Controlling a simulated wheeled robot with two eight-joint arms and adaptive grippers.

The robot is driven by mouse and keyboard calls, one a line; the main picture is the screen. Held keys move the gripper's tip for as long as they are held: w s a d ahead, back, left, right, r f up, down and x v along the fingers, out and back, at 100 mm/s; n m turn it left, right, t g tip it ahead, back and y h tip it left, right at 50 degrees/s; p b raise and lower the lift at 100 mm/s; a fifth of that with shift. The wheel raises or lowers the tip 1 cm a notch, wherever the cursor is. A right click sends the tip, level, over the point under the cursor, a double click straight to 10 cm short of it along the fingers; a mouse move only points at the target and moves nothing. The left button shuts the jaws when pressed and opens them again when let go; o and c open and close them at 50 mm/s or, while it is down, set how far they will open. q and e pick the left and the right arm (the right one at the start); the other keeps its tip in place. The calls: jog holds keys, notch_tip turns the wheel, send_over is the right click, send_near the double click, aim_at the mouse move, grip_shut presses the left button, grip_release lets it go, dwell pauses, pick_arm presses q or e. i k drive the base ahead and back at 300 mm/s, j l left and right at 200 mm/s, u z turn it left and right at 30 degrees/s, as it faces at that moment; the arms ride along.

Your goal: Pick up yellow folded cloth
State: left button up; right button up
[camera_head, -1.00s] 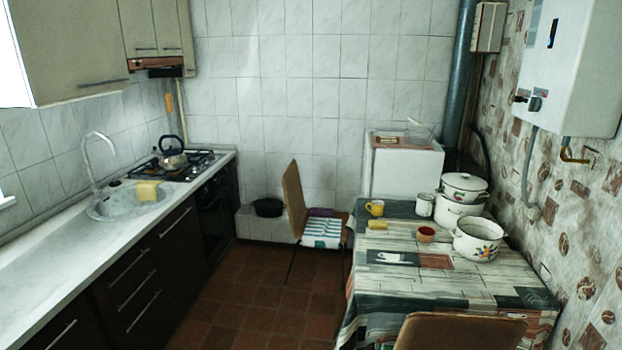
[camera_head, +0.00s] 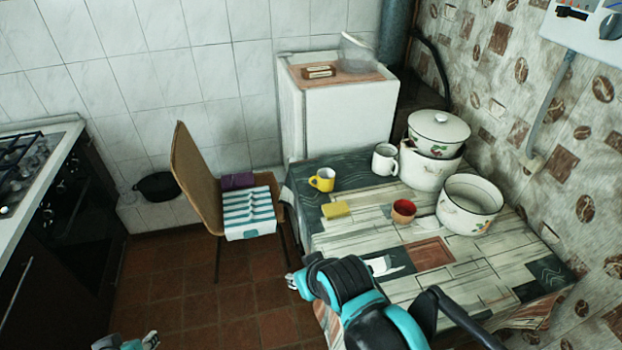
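A small flat yellow piece (camera_head: 335,209), which looks like the folded cloth, lies on the patterned table (camera_head: 330,240) near its left side. It is in front of a yellow mug (camera_head: 322,180) and left of a small red bowl (camera_head: 403,210). My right gripper (camera_head: 293,281) is at the table's left front edge, in front of the yellow piece and apart from it. It is small and partly hidden by my arm. My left gripper (camera_head: 126,343) shows only in part at the bottom edge. I cannot tell whether either gripper is open.
A white mug (camera_head: 385,159), an open enamel pot (camera_head: 470,204) and stacked pots with a lid (camera_head: 438,132) stand at the table's back and right. A chair (camera_head: 200,175) with striped cloth (camera_head: 247,212) stands left of the table.

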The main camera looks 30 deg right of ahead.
aim_at(337, 209)
jog(key=i+z, duration=0.1)
jog(key=i, duration=0.4)
jog(key=i+j+z, duration=0.1)
jog(key=i, duration=0.4)
jog(key=i+j, duration=0.1)
jog(key=i, duration=0.4)
jog(key=i+j+z, duration=0.15)
jog(key=i, duration=0.35)
jog(key=i+z, duration=0.1)
jog(key=z, duration=2.35)
